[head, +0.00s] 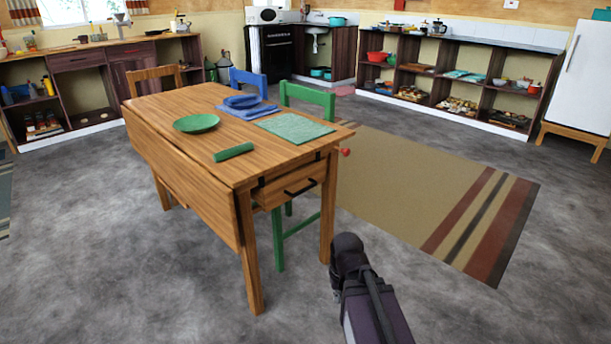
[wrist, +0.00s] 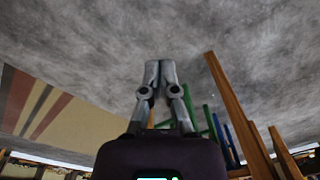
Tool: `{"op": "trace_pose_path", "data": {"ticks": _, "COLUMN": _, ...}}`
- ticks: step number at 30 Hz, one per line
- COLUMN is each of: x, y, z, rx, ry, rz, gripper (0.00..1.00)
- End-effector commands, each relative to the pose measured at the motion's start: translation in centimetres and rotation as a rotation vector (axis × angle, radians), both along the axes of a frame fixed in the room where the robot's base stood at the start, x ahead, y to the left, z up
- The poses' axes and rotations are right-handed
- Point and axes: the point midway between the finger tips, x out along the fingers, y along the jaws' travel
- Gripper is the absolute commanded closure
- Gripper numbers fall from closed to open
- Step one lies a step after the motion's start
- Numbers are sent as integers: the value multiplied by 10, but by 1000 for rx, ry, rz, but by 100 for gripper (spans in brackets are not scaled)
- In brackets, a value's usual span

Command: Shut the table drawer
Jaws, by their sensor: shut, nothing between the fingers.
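The wooden table (head: 168,112) stands left of centre in the head view. Its drawer (head: 284,190) is in the near short end, under the top, with a dark bar handle (head: 303,188). The drawer front seems to stand out a little from the frame, with a dark gap above it. In the wrist view my gripper (wrist: 157,66) has its fingers together with nothing between them. It is over bare floor, apart from the table, whose wooden leg (wrist: 232,110) shows at the right. The drawer cannot be made out there.
A green plate (head: 196,123), blue plate (head: 242,101), green mat (head: 294,128) and green block (head: 233,152) lie on the tabletop. A green chair (head: 307,97) and a blue chair (head: 248,80) stand at the table. A striped rug (head: 420,185) lies right. Grey floor in front is clear.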

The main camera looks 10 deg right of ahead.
Motion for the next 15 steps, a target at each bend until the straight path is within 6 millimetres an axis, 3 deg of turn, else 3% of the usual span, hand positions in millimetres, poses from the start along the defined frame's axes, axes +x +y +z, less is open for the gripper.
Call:
{"op": "trace_pose_path", "data": {"ticks": 8, "x": 48, "y": 22, "z": -2, "rx": 209, "ry": -100, "rz": -40, "gripper": 100}}
{"op": "trace_pose_path", "data": {"ticks": 15, "x": 117, "y": 42, "z": 14, "rx": 516, "ry": -255, "rz": -145, "gripper": 100}}
